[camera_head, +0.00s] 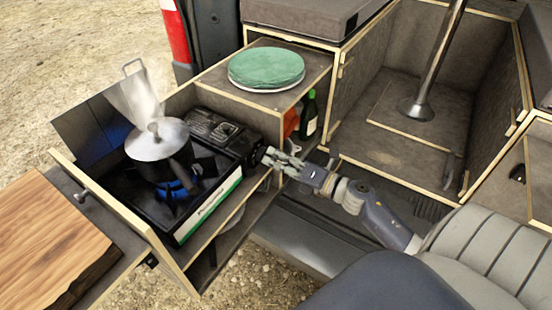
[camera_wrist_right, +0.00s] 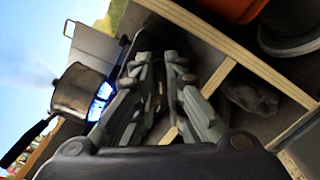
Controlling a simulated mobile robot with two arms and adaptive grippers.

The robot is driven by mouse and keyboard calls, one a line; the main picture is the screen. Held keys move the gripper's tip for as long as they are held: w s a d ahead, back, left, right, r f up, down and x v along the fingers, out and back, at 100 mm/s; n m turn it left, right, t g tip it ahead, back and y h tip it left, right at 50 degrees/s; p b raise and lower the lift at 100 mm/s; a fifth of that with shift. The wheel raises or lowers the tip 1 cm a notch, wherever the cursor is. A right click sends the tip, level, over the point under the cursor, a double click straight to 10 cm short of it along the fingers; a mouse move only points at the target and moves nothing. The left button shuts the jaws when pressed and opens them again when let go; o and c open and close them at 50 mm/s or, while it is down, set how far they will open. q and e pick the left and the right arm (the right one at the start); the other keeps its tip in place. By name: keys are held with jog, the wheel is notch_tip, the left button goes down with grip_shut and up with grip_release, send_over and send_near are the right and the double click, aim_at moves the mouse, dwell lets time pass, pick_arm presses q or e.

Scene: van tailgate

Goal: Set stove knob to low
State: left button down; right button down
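The black camping stove (camera_head: 215,187) sits on the pull-out shelf at the left, with a green and white strip on its front. A steaming metal pot (camera_head: 160,140) stands on it over a blue flame. The pot (camera_wrist_right: 78,90) and flame (camera_wrist_right: 101,97) also show in the right wrist view. My right gripper (camera_head: 269,157) is close to the stove's right end, its fingers pointing left towards it. In the right wrist view its fingers (camera_wrist_right: 158,62) are apart with a narrow gap and nothing visibly held. I cannot make out the knob. My left gripper is not in view.
A wooden frame edge (camera_head: 120,215) borders the stove shelf. A green round item on a plate (camera_head: 266,70) lies on the cabinet top behind. A dark bottle (camera_head: 309,115) stands close behind my right gripper. A wooden board (camera_head: 45,240) lies at the left.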

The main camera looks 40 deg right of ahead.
dwell(0.4)
jog(key=m+p, duration=0.2)
jog(key=m, duration=0.1)
jog(key=shift+r+m+p, duration=0.1)
jog(key=shift+m+p, duration=0.2)
jog(key=shift+f+m+p, duration=0.2)
jog(key=shift+m+p, duration=1.4)
jog(key=shift+m, duration=1.75)
jog(key=shift+f+m+p, duration=0.15)
jog(key=shift+m+p, duration=1.4)
jog(key=shift+m, duration=1.8)
jog(key=c, duration=1.7)
grip_release()
jog(key=shift+o, duration=0.2)
